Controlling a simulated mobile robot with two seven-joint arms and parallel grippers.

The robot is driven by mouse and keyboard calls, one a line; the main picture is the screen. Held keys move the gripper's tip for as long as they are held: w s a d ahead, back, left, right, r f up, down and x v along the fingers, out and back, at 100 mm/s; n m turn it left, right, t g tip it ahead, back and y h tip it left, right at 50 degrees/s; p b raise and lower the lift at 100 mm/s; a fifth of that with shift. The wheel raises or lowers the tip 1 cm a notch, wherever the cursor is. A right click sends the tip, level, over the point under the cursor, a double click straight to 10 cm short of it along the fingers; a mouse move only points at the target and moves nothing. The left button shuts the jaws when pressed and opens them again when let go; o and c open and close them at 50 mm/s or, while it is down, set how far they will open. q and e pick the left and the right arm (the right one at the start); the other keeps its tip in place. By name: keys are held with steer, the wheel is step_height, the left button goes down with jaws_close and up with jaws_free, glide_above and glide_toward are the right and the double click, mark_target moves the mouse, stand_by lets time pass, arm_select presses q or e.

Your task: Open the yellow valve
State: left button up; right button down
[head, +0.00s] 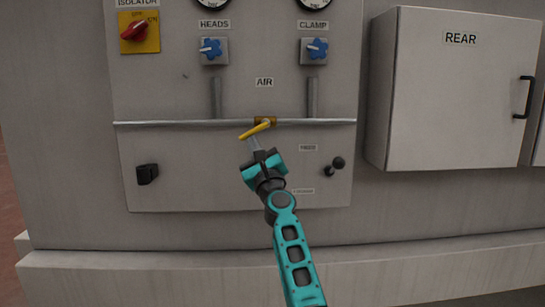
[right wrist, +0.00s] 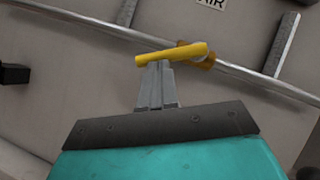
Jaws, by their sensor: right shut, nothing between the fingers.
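The yellow valve handle (head: 256,130) is on a brass body (head: 265,121) on the horizontal air pipe, just below the AIR label. The handle slants down to the left in the head view. In the right wrist view the yellow handle (right wrist: 172,54) lies across the picture just beyond my fingertips. My right gripper (head: 253,140) is shut with nothing between its fingers. Its tips are at the underside of the handle; I cannot tell whether they touch it. In the right wrist view the gripper (right wrist: 156,66) hides nothing of the handle's top side. My left gripper is not in view.
The pipe (head: 190,122) runs across the panel. Above are two blue knobs (head: 210,48) (head: 317,48) and a red isolator switch (head: 134,31). A black knob (head: 336,164) and a black fitting (head: 147,174) stick out below. A REAR cabinet (head: 440,110) protrudes at right.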

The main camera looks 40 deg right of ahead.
steer(key=shift+w+a+r+p, duration=0.3)
steer(key=shift+w+a+r, duration=0.05)
steer(key=shift+a+r, duration=0.3)
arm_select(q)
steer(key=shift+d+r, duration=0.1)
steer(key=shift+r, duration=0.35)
arm_select(e)
steer(key=shift+w+a+r, duration=0.15)
steer(key=shift+a+r, duration=0.05)
steer(key=shift+r, duration=0.05)
